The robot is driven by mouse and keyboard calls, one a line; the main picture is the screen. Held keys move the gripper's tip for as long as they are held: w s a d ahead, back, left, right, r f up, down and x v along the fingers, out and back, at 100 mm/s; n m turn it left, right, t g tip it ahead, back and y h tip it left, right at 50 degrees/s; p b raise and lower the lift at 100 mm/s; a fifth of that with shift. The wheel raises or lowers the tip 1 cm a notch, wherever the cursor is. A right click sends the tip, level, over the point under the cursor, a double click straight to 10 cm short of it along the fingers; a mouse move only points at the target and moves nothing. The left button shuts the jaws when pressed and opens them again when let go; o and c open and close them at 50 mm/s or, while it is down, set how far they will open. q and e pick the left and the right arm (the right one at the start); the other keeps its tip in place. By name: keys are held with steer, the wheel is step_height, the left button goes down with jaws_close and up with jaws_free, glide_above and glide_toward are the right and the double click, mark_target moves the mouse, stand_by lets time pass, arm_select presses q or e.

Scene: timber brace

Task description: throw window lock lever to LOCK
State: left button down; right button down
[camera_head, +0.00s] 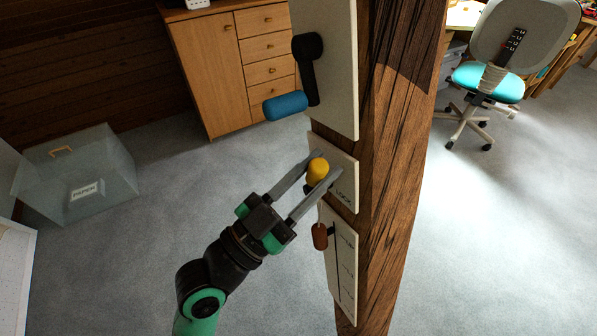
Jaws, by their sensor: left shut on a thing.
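The timber brace (395,170) stands upright with several pale panels on its left face. The middle panel (346,172) has the word LOCK near its lower right edge. A yellow lever knob (318,171) sits in front of this panel, a little above and left of the word. My left gripper (329,163) reaches up from the lower left and is shut on the yellow knob, with a finger on either side of it. The fingers hide the lever's arm and pivot, and any other marking on the panel. My right gripper is not in view.
Above, a panel (343,60) carries a black lever with a blue handle (286,105). Below, another panel (345,275) carries a brown knob (320,236), close under my fingers. A wooden cabinet, a clear box (85,180) and an office chair stand farther off.

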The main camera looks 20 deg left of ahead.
arm_select(q)
steer(key=shift+s+d+f+m+h+b, duration=0.1)
steer(key=shift+d+m+h+b, duration=0.1)
steer(key=shift+m+b, duration=0.2)
steer(key=shift+s+d+f+m+h+b, duration=0.1)
steer(key=shift+m+h+b, duration=0.15)
steer(key=shift+m, duration=0.25)
steer(key=shift+r, duration=0.1)
steer(key=c, duration=0.9)
jaws_free()
steer(key=shift+o, duration=0.2)
steer(key=shift+a, duration=0.1)
steer(key=v, duration=1.1)
steer(key=shift+s+b, duration=0.35)
steer(key=shift+b, duration=0.1)
